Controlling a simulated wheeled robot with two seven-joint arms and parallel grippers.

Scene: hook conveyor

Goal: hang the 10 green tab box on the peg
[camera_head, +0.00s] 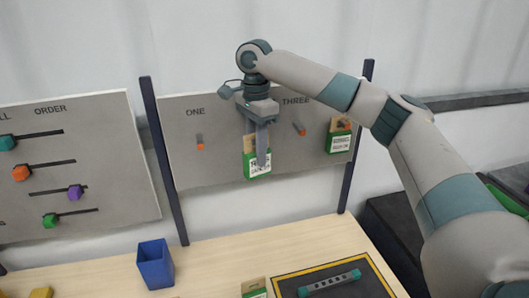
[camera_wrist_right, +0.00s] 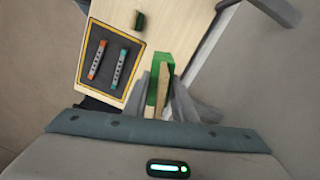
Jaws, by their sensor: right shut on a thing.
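My right gripper (camera_head: 260,140) is shut on a green and tan tab box (camera_head: 257,171) with a white label, too small to read surely. It holds the box upright in front of the grey peg board (camera_head: 228,168), between the pegs under ONE and THREE. I cannot tell whether the box touches a peg; the gripper hides the peg there. The right wrist view shows the box (camera_wrist_right: 153,92) between the fingers (camera_wrist_right: 160,95). Bare orange-tipped pegs show under ONE (camera_head: 200,145) and THREE (camera_head: 299,130). My left gripper is not in view.
A similar green box (camera_head: 339,141) hangs at the board's right. Another box (camera_head: 254,290) is on the wooden table (camera_head: 215,262). A blue bin (camera_head: 155,264) and a dark yellow-edged mat (camera_head: 366,280) are on the table. Dark posts (camera_head: 165,165) flank the board.

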